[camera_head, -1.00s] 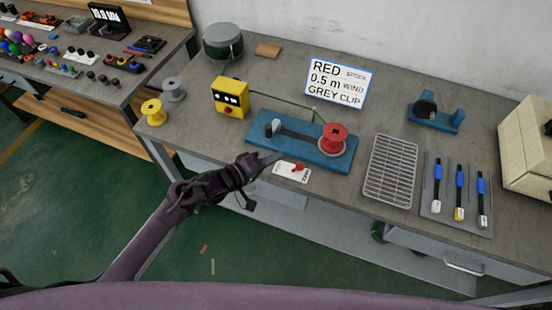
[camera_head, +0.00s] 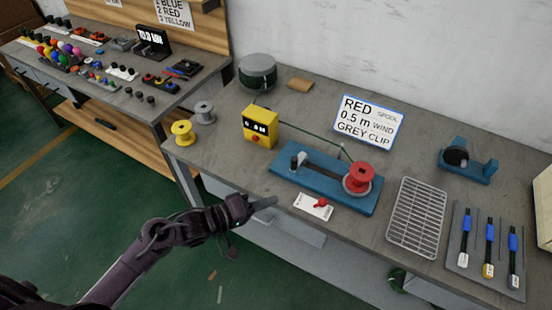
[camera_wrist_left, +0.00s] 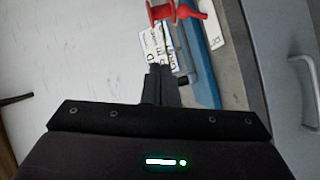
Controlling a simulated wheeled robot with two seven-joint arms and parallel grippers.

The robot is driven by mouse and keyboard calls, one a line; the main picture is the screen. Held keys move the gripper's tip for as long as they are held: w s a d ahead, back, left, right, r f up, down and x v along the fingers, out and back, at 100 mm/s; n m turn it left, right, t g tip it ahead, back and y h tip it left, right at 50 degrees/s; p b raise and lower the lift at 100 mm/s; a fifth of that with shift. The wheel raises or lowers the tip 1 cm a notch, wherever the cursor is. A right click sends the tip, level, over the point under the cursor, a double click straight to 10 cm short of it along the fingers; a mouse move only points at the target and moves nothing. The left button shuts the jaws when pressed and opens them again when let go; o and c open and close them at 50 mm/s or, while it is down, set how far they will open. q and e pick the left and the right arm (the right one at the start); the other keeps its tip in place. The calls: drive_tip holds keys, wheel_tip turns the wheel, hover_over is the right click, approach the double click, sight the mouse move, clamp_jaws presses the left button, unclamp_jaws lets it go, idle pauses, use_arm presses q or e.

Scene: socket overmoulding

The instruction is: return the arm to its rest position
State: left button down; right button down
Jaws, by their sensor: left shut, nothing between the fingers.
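My left arm comes in from the lower left in the head view. Its gripper (camera_head: 262,203) is shut and empty, just off the front edge of the grey bench (camera_head: 235,150), left of the white switch plate (camera_head: 313,207) with its red lever. In the left wrist view the shut fingers (camera_wrist_left: 160,85) point toward the blue winding fixture (camera_wrist_left: 205,60) and the red spool (camera_wrist_left: 172,10). In the head view the red spool (camera_head: 361,178) sits on the right end of the blue fixture (camera_head: 320,190). My right gripper is out of view.
A yellow meter box (camera_head: 260,127), yellow spool (camera_head: 182,133) and grey spool (camera_head: 204,112) stand on the left of the bench. A wire rack (camera_head: 418,217) and a tray of blue-banded cables (camera_head: 487,250) lie at right. Green floor (camera_head: 60,220) is open below left.

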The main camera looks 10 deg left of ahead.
use_arm(q)
drive_tip(key=s+a+f+y, duration=0.2)
drive_tip(key=a+f, duration=0.1)
drive_tip(key=f, duration=0.6)
drive_tip(key=s+a+f+m+g+y, duration=0.1)
drive_tip(key=s+a+f+y, duration=0.15)
drive_tip(key=f, duration=0.55)
drive_tip(key=s+a+f+y, duration=0.1)
drive_tip(key=a+f+y, duration=0.25)
drive_tip(key=f, duration=0.55)
drive_tip(key=s+a+f+m+g+y, duration=0.1)
drive_tip(key=s+f+m+g, duration=0.1)
drive_tip(key=s+f, duration=0.4)
drive_tip(key=s+a+f+m+g+y+b, duration=0.1)
drive_tip(key=s+f, duration=0.6)
drive_tip(key=s, duration=0.7)
drive_tip(key=s+a+f+m+g+y, duration=0.1)
drive_tip(key=s+f+m+g+y, duration=0.1)
drive_tip(key=s+f+g, duration=0.3)
drive_tip(key=s+f+m, duration=0.1)
drive_tip(key=s, duration=0.3)
drive_tip(key=shift+s+a+f+b, duration=0.35)
drive_tip(key=shift+s+a+f, duration=0.05)
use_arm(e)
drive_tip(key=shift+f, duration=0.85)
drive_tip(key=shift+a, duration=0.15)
